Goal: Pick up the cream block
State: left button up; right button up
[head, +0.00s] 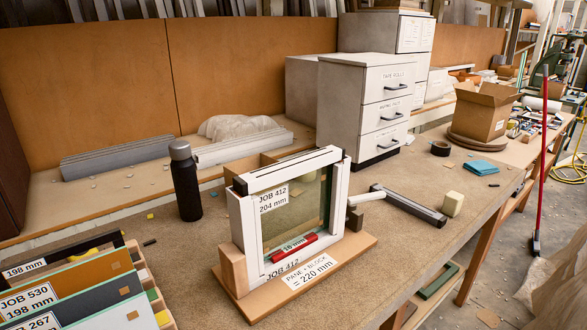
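The cream block (453,204) is a small pale cuboid on the workbench, near its front right edge. It stands by itself, just right of the near end of a dark and grey bar (408,206), with a small gap or light contact that I cannot tell apart. Nothing covers it from this view. Neither of my grippers shows in the head view.
A white frame (236,222) labelled JOB 412 stands on a wooden base (345,262) left of the block. A black bottle (186,183), labelled panels (75,290), a drawer cabinet (360,100), black tape (440,148) and a blue cloth (481,167) surround it.

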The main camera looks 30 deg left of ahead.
aim_at(452, 204)
jog(key=i+l+u, duration=0.15)
jog(key=u, duration=0.2)
jog(key=i+l+u, duration=0.15)
jog(key=l+u, duration=0.25)
jog(key=i+l+u, duration=0.1)
jog(key=l, duration=0.2)
jog(key=i+l+u, duration=0.1)
jog(key=l, duration=0.25)
jog(key=i+l, duration=0.15)
jog(key=l, duration=0.15)
jog(key=i+l+u, duration=0.15)
jog(key=l, duration=0.2)
jog(key=i+l, duration=0.1)
jog(key=l, duration=0.35)
jog(key=i+l, duration=0.1)
jog(key=l, duration=0.4)
jog(key=i+l, duration=0.1)
jog(key=l, duration=0.35)
jog(key=i+l, duration=0.1)
jog(key=l, duration=0.35)
jog(key=u, duration=0.05)
